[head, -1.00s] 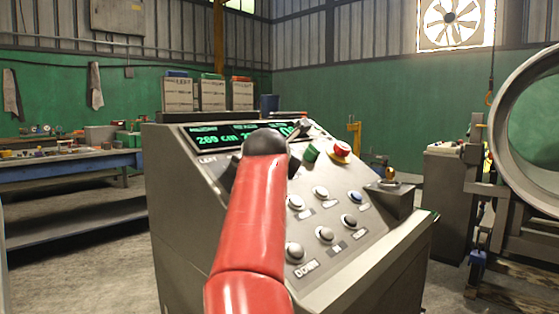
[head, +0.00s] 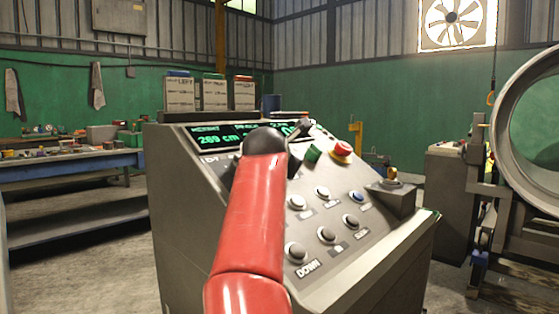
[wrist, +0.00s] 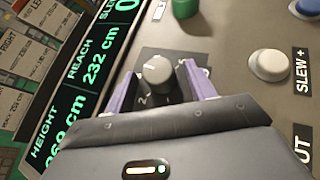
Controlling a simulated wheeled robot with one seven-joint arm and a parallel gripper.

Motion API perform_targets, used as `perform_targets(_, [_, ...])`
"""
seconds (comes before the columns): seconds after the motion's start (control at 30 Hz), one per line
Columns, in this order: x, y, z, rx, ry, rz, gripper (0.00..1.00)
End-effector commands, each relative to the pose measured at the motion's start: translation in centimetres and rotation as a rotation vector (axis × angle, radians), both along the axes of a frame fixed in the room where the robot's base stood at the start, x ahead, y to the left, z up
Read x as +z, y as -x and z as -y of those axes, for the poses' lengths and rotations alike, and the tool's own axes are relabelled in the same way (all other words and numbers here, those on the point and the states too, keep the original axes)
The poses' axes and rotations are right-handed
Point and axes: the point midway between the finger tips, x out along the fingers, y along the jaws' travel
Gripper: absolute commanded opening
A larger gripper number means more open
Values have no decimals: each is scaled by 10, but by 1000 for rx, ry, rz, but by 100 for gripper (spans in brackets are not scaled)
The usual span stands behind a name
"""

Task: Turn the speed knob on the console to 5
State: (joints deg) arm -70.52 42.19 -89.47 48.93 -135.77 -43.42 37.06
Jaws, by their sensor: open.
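In the wrist view a round dark grey knob (wrist: 157,72) with a light mark on its top stands on a dark plate on the console. A digit 2 shows beside its lower left; other scale marks are hidden or too small to read. My gripper (wrist: 159,80) is open, with one purple finger on each side of the knob. I cannot tell whether the fingers touch it. In the head view my red arm hides the knob and most of the gripper. The grey console (head: 190,215) stands in front of me.
A lit display (wrist: 88,75) reads REACH 232 cm beside the gripper. A white SLEW+ button (wrist: 268,65) and a green button (wrist: 193,15) are close by. A red mushroom button (head: 341,150) and several round buttons are on the sloped panel.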

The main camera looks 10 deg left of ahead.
Motion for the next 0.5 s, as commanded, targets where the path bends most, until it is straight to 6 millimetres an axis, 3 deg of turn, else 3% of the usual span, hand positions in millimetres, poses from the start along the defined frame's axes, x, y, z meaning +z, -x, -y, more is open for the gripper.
perform_targets(0.5, [16,69,7,2,0,0,55])
